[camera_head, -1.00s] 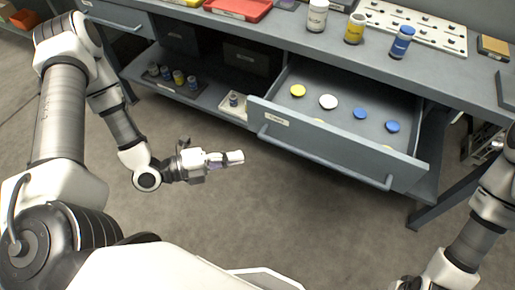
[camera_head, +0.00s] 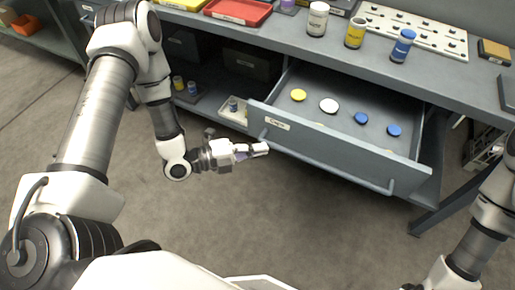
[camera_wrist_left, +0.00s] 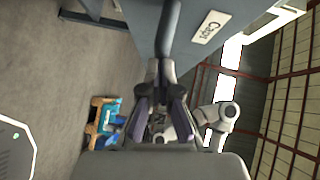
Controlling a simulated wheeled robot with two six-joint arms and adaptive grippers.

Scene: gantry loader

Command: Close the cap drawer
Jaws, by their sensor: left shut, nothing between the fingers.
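The cap drawer (camera_head: 340,152) is pulled out from under the bench, with a label on its front and a long bar handle (camera_head: 335,172). Inside lie a yellow cap (camera_head: 298,95), a white cap (camera_head: 328,105) and two blue caps (camera_head: 361,118). My left gripper (camera_head: 262,148) is shut and empty, at the left end of the drawer front near the handle. In the left wrist view the fingers (camera_wrist_left: 160,105) point at the handle (camera_wrist_left: 167,30), with the "Caps" label (camera_wrist_left: 209,27) beside it. Contact cannot be told. My right gripper is out of view; only its arm shows.
The bench top (camera_head: 280,38) holds a red tray (camera_head: 238,11), a white jar (camera_head: 318,18), a yellow jar (camera_head: 355,30), a blue jar (camera_head: 402,45) and a pegged white board (camera_head: 415,28). Small bottles stand on the lower shelf. The floor before the drawer is clear.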

